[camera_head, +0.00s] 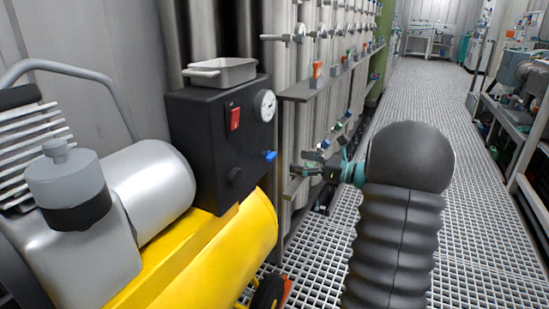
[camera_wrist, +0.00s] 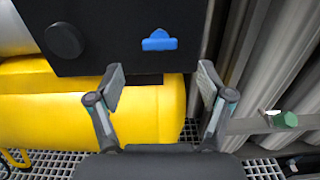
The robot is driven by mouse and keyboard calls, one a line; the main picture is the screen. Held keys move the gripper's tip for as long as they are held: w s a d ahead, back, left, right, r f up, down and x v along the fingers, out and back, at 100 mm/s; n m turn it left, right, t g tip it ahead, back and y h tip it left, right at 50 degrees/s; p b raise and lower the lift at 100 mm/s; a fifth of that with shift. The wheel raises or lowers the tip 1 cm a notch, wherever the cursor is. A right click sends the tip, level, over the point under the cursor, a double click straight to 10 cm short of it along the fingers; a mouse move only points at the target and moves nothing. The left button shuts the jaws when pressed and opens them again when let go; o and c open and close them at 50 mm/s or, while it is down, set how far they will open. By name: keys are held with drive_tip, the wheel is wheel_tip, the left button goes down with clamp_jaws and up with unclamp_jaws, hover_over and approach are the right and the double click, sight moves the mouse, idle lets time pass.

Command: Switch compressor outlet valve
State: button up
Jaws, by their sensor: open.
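The compressor's black control box (camera_head: 212,133) carries a blue valve handle (camera_head: 270,156) on its right side, below the round gauge. In the wrist view, the blue handle (camera_wrist: 159,41) lies beyond my fingertips, near the middle between them left to right. My gripper (camera_wrist: 161,84) is open with nothing between its fingers. In the head view, my gripper (camera_head: 307,163) is to the right of the blue handle, pointing towards it, with a gap between them. My arm hides part of the floor behind it.
The yellow compressor tank (camera_head: 235,243) lies below the box; it also shows in the wrist view (camera_wrist: 60,103). A red switch (camera_head: 233,118) and a black knob (camera_wrist: 65,41) are on the box. Tall grey vessels (camera_head: 296,130) with valves stand behind my gripper. Grating floor (camera_head: 470,220) is clear at right.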

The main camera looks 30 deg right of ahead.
sight(274, 156)
drive_tip(key=x, duration=0.8)
drive_tip(key=shift+w+a, duration=0.2)
drive_tip(key=shift+a, duration=0.05)
drive_tip(key=c, duration=1.2)
